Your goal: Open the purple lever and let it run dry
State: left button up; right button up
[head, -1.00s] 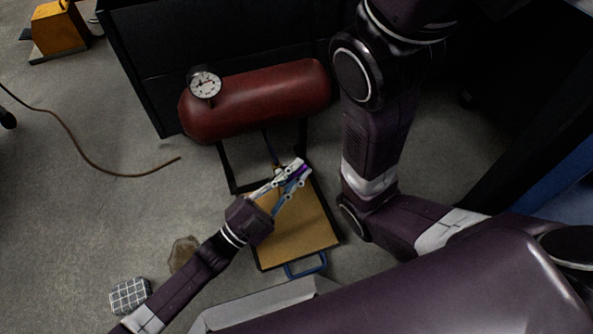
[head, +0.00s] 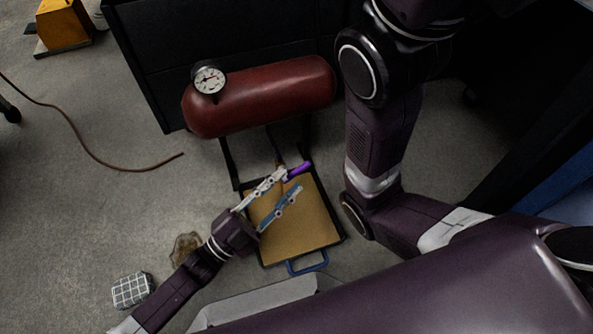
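The purple lever (head: 299,171) shows below the dark red tank (head: 262,97), above the far part of a tan tray (head: 302,222). Its free end points right and slightly up in the picture. My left gripper (head: 291,181) is open, with its fingers spread and empty. Its upper fingertip is close to the lever's left end; I cannot tell whether they touch. A thin brownish strip shows beneath the tank near the lever; I cannot tell whether it is pipe or liquid. My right gripper is out of view.
A round gauge (head: 209,79) sits on the tank. The tray has a blue handle (head: 307,263) at its near edge. A brown hose (head: 92,150), a brownish patch (head: 185,248) and a checkered block (head: 131,290) lie on the floor at left. A dark cabinet stands behind the tank.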

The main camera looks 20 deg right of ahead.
pick_arm(q)
jog(key=v, duration=0.7)
